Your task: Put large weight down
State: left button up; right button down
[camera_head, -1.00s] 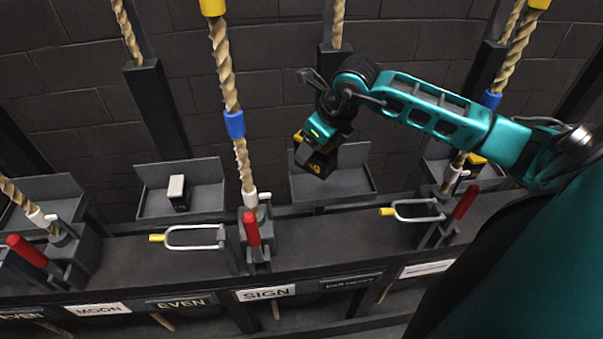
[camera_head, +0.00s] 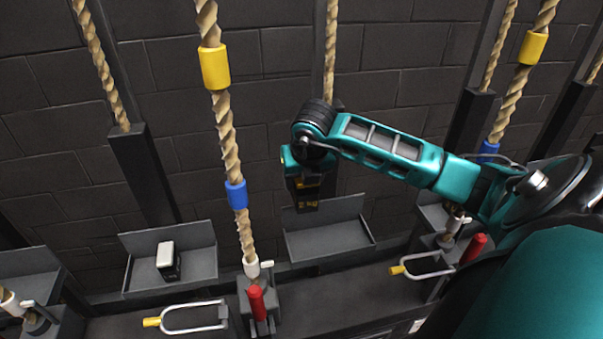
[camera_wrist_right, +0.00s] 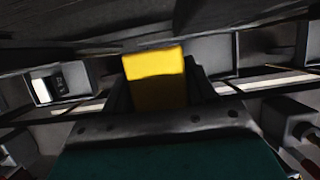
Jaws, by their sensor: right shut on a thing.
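My right gripper (camera_head: 304,187) is shut on a dark weight with yellow on it, seen as a yellow block (camera_wrist_right: 155,78) between the fingers in the right wrist view. I take this as the large weight (camera_head: 306,200). It is held in the air at the back edge of a grey tray (camera_head: 345,247); the exact gap cannot be told. The tray's visible floor is empty. A smaller block with a white top and dark side (camera_head: 168,262) stands in the tray to the left (camera_head: 205,268). My left gripper is not in view.
Ropes with yellow and blue bands (camera_head: 228,140) hang left and right of my arm. Red-handled levers (camera_head: 257,302) and U-shaped metal bars with yellow ends (camera_head: 195,318) sit along the ledge in front. A dark block wall stands behind.

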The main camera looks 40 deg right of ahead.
aim_at(308, 212)
jog(key=f, duration=0.6)
jog(key=f+b, duration=0.1)
jog(key=f, duration=0.6)
jog(key=shift+w, duration=0.2)
jog(key=shift+f, duration=1.6)
jog(key=shift+b, duration=0.3)
jog(key=shift+c, duration=1.8)
grip_release()
jog(key=shift+s+f, duration=0.2)
jog(key=shift+f, duration=0.05)
jog(key=p+v, duration=0.2)
jog(key=v, duration=0.9)
jog(key=shift+s+r, duration=0.1)
jog(key=shift+r, duration=0.05)
jog(key=shift+s+a+r, duration=0.1)
jog(key=shift+s+r, duration=0.05)
jog(key=shift+r, duration=0.2)
